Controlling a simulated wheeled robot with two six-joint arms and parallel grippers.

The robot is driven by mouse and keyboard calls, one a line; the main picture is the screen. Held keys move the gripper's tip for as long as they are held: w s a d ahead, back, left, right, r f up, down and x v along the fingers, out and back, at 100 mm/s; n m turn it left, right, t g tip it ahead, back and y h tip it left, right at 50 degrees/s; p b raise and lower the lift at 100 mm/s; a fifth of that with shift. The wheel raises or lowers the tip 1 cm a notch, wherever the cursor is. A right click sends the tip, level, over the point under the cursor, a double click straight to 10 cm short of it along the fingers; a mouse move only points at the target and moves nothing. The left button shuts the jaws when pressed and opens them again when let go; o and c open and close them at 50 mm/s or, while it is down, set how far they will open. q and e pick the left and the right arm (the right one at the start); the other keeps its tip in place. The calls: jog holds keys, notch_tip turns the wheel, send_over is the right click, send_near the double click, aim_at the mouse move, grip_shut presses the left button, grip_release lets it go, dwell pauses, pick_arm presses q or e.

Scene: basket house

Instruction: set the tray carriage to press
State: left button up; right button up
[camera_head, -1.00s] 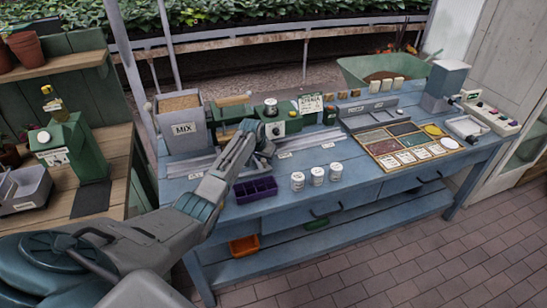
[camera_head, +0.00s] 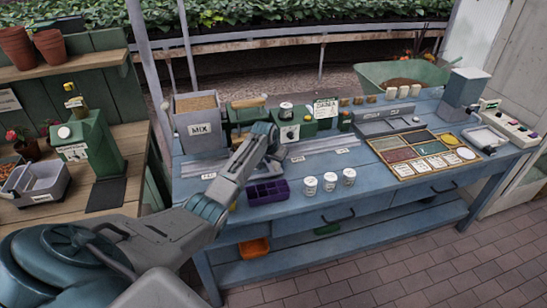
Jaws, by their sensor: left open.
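A pale rail track (camera_head: 313,157) runs along the blue bench (camera_head: 400,190), with small white labels along its front, too small to read. A purple divided tray (camera_head: 268,192) sits on the bench in front of the track. Green machines (camera_head: 290,132) stand behind the track beside a grey bin marked MIX (camera_head: 200,135). I cannot tell the tray carriage apart; my arm may hide it. My left gripper (camera_head: 268,146) is open over the track, behind the purple tray; I cannot tell whether it touches anything. My right gripper is not in view.
Several white pots (camera_head: 329,182) stand right of the purple tray. A sorting board (camera_head: 418,165) and a grey post machine (camera_head: 463,95) are at the bench's right. A green dispenser (camera_head: 90,146) stands on the left wooden table. Brick floor is free in front.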

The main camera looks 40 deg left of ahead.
pick_arm(q)
jog(key=b+v, duration=0.2)
jog(key=v, duration=0.8)
jog(key=shift+r, duration=0.15)
jog(key=shift+s, duration=0.15)
